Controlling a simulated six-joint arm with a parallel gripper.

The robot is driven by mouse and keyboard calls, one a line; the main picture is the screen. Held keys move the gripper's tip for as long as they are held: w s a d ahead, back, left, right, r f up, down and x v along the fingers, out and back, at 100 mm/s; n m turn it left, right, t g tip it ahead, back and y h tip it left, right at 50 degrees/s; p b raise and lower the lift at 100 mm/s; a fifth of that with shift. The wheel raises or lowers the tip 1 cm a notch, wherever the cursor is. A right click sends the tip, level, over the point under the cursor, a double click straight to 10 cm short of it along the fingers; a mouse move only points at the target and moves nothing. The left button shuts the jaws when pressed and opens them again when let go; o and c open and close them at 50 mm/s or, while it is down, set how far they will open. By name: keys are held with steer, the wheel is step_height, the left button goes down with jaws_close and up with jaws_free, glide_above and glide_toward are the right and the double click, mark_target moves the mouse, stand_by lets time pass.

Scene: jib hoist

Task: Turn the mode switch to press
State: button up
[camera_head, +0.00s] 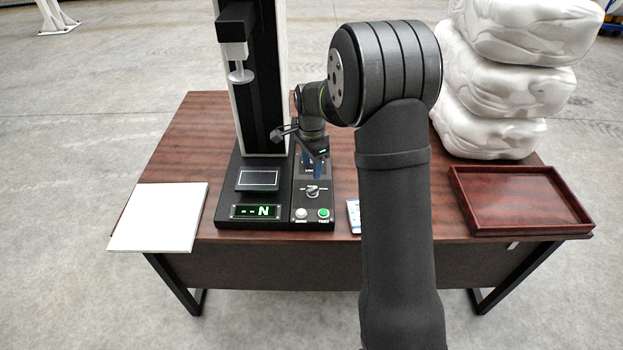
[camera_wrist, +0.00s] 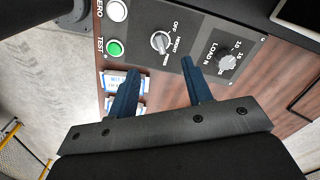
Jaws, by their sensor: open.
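The mode switch (camera_wrist: 160,42) is a small silver-grey knob on the black control panel, with OFF, HEIGHT and a third label, too small to read surely, beside it. It also shows in the head view (camera_head: 312,191), above the two buttons. I cannot tell surely which label its pointer faces. My gripper (camera_wrist: 160,66) is open, its two blue fingers apart and empty. In the wrist view the knob appears just beyond the gap between the fingertips, not between them. In the head view my gripper (camera_head: 313,172) hangs over the panel just behind the knob.
A LOAD knob (camera_wrist: 226,63) is beside the switch. A white ZERO button (camera_head: 301,214) and green TEST button (camera_head: 323,214) are in front. The tester's column (camera_head: 262,110) rises at left. A white board (camera_head: 160,217), red-brown tray (camera_head: 520,200) and white stacked bundles (camera_head: 500,90) share the table.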

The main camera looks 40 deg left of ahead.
step_height(320, 180, up, 8)
glide_above(311, 189)
steer(key=shift+d, duration=0.1)
steer(key=shift+f, duration=0.1)
step_height(311, 189, down, 17)
steer(key=shift+f, duration=0.1)
stand_by(0.7)
steer(key=shift+f, duration=0.15)
steer(key=n, duration=0.8)
steer(key=shift+d+n, duration=0.15)
steer(key=shift+n, duration=0.25)
steer(key=n, duration=0.4)
steer(key=shift+n, duration=0.3)
steer(key=shift+w+n, duration=0.1)
steer(key=shift+n, duration=1.9)
